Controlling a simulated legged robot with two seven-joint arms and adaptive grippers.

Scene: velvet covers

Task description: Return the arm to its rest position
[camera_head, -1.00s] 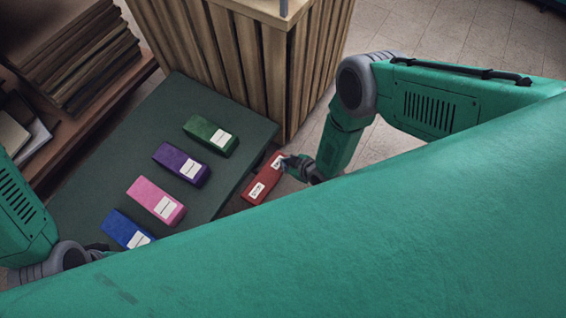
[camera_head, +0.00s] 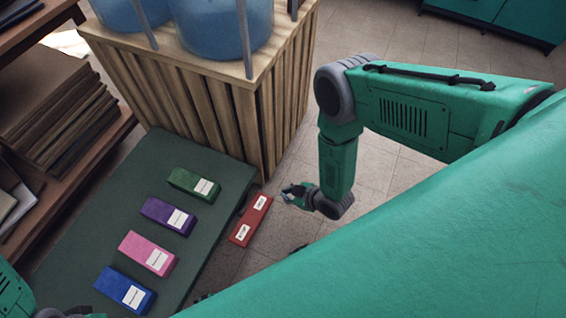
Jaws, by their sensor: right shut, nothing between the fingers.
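My right gripper (camera_head: 287,194) hangs at the end of its bent green arm, to the right of the red box. It is shut and empty, clear of the box. The red box (camera_head: 251,219) with white labels lies at the right edge of the dark green table; I cannot tell what supports it. Part of my left arm shows at the bottom left corner, but its gripper's fingers cannot be made out.
On the dark green table (camera_head: 130,190) lie a green box (camera_head: 191,185), a purple box (camera_head: 168,215), a pink box (camera_head: 147,254) and a blue box (camera_head: 125,290). A slatted wooden crate (camera_head: 200,105) with blue containers stands behind. Shelves (camera_head: 55,180) stand left. Tiled floor is free at right.

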